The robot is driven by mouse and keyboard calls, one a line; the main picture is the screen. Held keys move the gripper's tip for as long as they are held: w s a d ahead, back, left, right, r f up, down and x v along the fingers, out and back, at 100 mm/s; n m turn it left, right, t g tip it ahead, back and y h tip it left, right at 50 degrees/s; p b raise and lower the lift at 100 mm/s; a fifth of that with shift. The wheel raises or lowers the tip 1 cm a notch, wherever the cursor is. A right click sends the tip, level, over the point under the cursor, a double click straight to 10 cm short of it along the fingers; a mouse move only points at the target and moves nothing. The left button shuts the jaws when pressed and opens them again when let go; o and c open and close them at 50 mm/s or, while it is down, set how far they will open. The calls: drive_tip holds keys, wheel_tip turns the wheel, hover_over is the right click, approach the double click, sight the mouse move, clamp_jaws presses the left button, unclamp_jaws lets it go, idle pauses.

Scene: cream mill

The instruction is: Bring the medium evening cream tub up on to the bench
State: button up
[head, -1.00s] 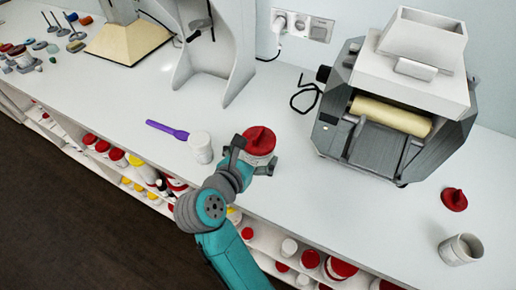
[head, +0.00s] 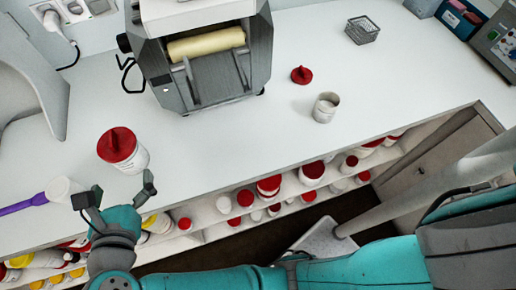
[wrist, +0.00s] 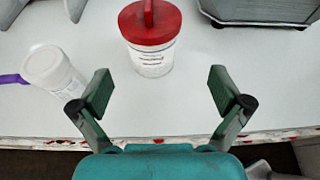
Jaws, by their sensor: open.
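A white tub with a red knobbed lid (head: 134,158) stands upright on the bench (head: 230,138), back from its front edge. In the wrist view, the tub (wrist: 152,58) shows a label too small to read, so I cannot confirm that it is the medium evening cream. My gripper (head: 118,191) is open and empty at the bench's front edge, in front of the tub and apart from it. In the wrist view, the gripper's fingers (wrist: 160,92) are spread wide, with bare bench between them and the tub beyond.
A roller machine (head: 208,62) stands behind. An open jar (head: 325,107), a loose red lid (head: 301,75) and a wire basket (head: 362,30) are right. Several tubs fill the shelf (head: 212,232) below.

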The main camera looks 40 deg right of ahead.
drive_tip(key=d+h, duration=0.1)
drive_tip(key=d, duration=0.4)
drive_tip(key=d+t+h, duration=0.1)
drive_tip(key=d, duration=0.1)
drive_tip(key=shift+w+d+f+h, duration=0.2)
drive_tip(key=shift+d+f+h, duration=0.1)
drive_tip(key=shift+f, duration=0.05)
drive_tip(key=s+d+r+n+t+h, duration=0.2)
drive_tip(key=s+d+n+t, duration=0.3)
drive_tip(key=d, duration=0.4)
drive_tip(key=s+d+r+n+t+h, duration=0.1)
drive_tip(key=s+d+n+t+h, duration=0.1)
drive_tip(key=s+d+n, duration=0.45)
drive_tip(key=s+d+f+n+g+y, duration=0.1)
drive_tip(key=s+f+n+y, duration=0.3)
drive_tip(key=n, duration=0.5)
drive_tip(key=s+d+f+n+g+y, duration=0.1)
drive_tip(key=s+f+n+g+y, duration=0.2)
drive_tip(key=s+f+n, duration=0.2)
drive_tip(key=s+d+f+n+g+y, duration=0.1)
drive_tip(key=s+f+n+y, duration=0.3)
drive_tip(key=s+n, duration=0.5)
drive_tip(key=f+n+g, duration=0.1)
drive_tip(key=n, duration=0.4)
drive_tip(key=shift+s+y, duration=0.3)
